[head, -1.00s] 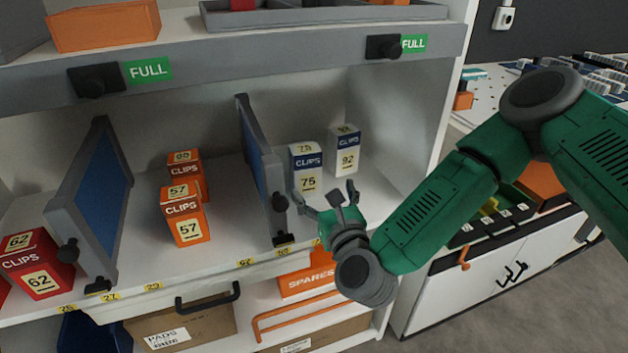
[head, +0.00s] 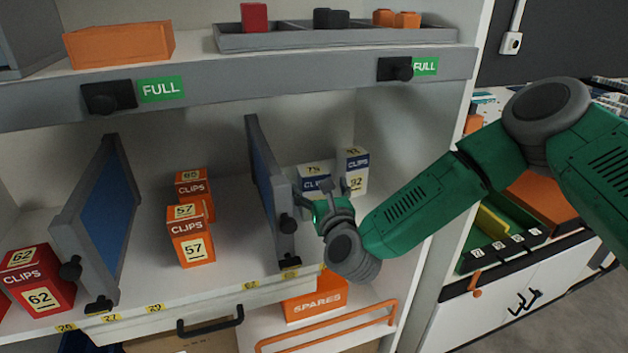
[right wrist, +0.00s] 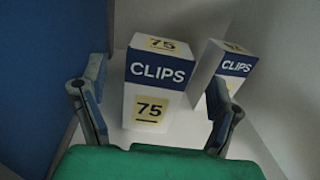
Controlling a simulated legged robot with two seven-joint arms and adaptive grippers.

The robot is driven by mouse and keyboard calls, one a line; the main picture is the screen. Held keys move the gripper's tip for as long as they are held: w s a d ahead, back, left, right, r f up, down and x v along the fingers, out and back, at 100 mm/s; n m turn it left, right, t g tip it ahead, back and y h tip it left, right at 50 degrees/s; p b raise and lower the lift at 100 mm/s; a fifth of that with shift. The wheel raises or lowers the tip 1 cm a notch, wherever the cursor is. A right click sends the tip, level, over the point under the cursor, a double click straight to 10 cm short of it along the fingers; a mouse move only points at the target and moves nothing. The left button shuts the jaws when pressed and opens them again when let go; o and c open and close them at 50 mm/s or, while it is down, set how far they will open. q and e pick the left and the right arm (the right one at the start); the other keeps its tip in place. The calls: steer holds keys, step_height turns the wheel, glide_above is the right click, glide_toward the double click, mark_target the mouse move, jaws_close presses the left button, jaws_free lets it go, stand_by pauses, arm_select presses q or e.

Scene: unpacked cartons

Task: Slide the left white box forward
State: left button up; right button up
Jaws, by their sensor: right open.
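The left white box (head: 313,176), with a blue CLIPS band and a yellow 75 label, stands upright on the shelf right of a blue divider. In the right wrist view this box (right wrist: 155,85) shows between my fingers; I cannot tell whether the tips reach its sides. My right gripper (head: 324,190) is open, in front of the box, and hides its lower part in the head view. The fingers also show in the right wrist view (right wrist: 156,76). The right white box (head: 356,170), labelled 92, stands further right, apart from it. My left gripper is not in view.
The blue divider (head: 266,180) in a grey frame stands close on the left. The shelf's right wall (head: 418,200) bounds the bay. Orange boxes (head: 190,235) stand left of the divider, and a red box (head: 37,278) further left. A grey beam (head: 250,88) crosses above.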

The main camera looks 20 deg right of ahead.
steer(key=w, duration=0.5)
steer(key=shift+s, duration=0.1)
steer(key=c, duration=1.4)
